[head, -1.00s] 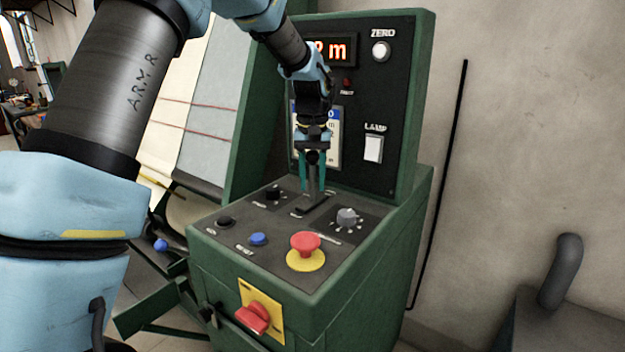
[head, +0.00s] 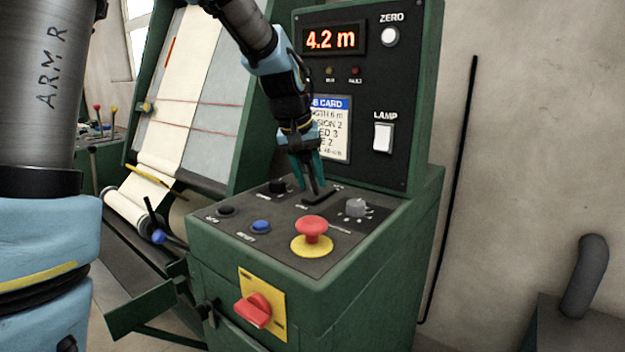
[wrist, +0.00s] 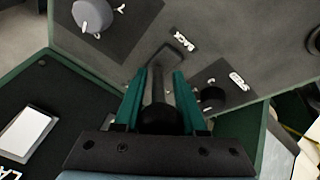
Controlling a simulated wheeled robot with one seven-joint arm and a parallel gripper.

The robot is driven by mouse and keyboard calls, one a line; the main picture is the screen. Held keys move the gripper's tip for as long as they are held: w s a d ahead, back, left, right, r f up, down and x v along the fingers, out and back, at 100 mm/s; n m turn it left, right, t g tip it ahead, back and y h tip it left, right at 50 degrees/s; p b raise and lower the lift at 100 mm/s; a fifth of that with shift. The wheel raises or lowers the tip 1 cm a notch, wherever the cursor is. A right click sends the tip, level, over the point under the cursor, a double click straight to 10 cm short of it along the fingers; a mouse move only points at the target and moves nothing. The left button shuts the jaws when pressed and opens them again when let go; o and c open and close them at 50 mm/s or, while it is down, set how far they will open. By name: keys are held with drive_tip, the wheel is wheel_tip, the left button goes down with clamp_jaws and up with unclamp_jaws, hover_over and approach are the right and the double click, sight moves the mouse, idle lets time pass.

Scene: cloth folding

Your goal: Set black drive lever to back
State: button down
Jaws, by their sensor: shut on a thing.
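The black drive lever (head: 315,186) stands in a slot on the sloped top of the green console. In the wrist view its dark shaft and round knob (wrist: 160,118) lie between the teal fingers. My gripper (head: 308,178) is shut on the lever from above; its fingers also show in the wrist view (wrist: 158,85). In the head view the lever leans, its upper part to the left. The BACK label (wrist: 183,44) shows beside the dark slot frame (wrist: 176,56). The exact place of the lever's foot in the slot is hard to tell.
A black knob (head: 277,186), a grey dial (head: 356,207), a blue button (head: 261,227) and a red emergency button (head: 312,229) surround the lever. The upright panel behind has a display (head: 331,39) reading 4.2 m. A loom with white cloth (head: 180,90) stands left.

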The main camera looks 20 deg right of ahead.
drive_tip(key=shift+a, duration=0.1)
drive_tip(key=c, duration=0.6)
unclamp_jaws()
drive_tip(key=shift+o, duration=0.2)
drive_tip(key=b+v, duration=0.1)
drive_tip(key=v, duration=0.9)
drive_tip(key=shift+r, duration=0.35)
drive_tip(key=shift+s+a, duration=0.1)
drive_tip(key=shift+a, duration=0.05)
